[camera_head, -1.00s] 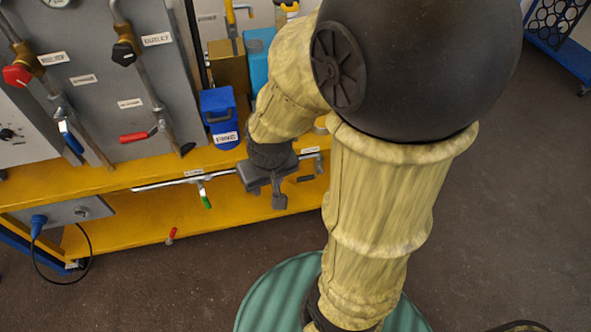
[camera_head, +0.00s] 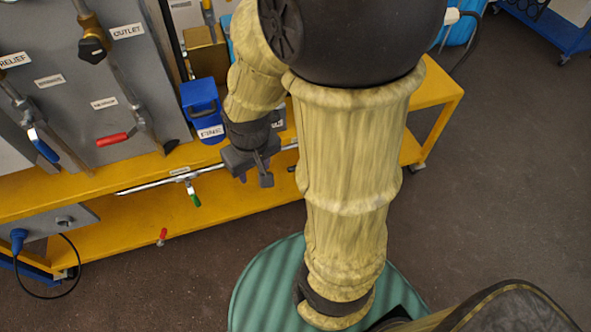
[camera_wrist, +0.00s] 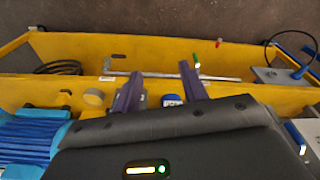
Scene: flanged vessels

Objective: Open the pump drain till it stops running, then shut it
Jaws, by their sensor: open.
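A thin metal pipe (camera_head: 150,186) runs along the front of the yellow bench, with a green-handled valve (camera_head: 192,192) hanging from it. A small label (camera_head: 180,171) above the valve is too small to read. The green handle also shows in the wrist view (camera_wrist: 197,62), beyond and just right of the right fingertip. My gripper (camera_head: 252,178) is in front of the bench edge, right of the green handle and apart from it. In the wrist view my gripper (camera_wrist: 160,70) has its two purple fingers spread, with nothing held. I cannot see whether liquid runs from the pipe.
A panel (camera_head: 60,85) with relief and outlet valves and a red lever (camera_head: 113,139) stands on the bench. A blue container (camera_head: 203,108) sits nearby. A small red handle (camera_head: 162,236) is at the lower shelf's (camera_head: 125,233) edge.

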